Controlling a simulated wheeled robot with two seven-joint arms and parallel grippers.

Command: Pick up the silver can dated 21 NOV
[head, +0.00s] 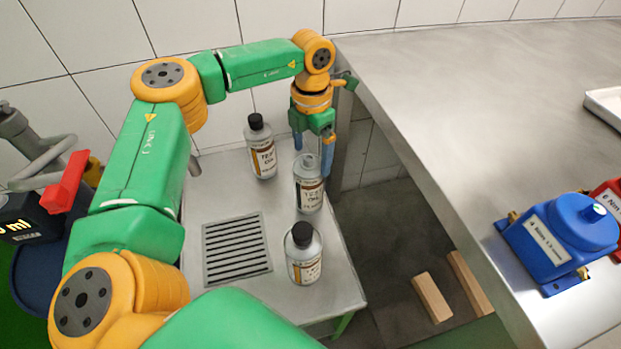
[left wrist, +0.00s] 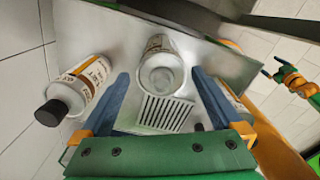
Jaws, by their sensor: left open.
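Three silver cans with printed labels stand upright on a small metal table. The back can (head: 261,147) and the front can (head: 303,255) have black caps. The middle can (head: 309,190) has a pale grey top. The dates are too small to read, so I cannot tell which is 21 NOV. My left gripper (head: 312,155) is open, pointing down at the middle can's top. In the left wrist view, the middle can (left wrist: 160,72) shows between the open fingers, with the black-capped back can (left wrist: 80,92) to their left. The front can is partly hidden behind the right finger.
A slotted drain grate (head: 237,248) lies in the small table. A large metal bench (head: 470,90) stands close on the right, bearing a blue pump (head: 565,240). Wooden blocks (head: 432,298) lie on the floor. A tiled wall is behind. A green and orange arm (left wrist: 292,78) shows small in the left wrist view.

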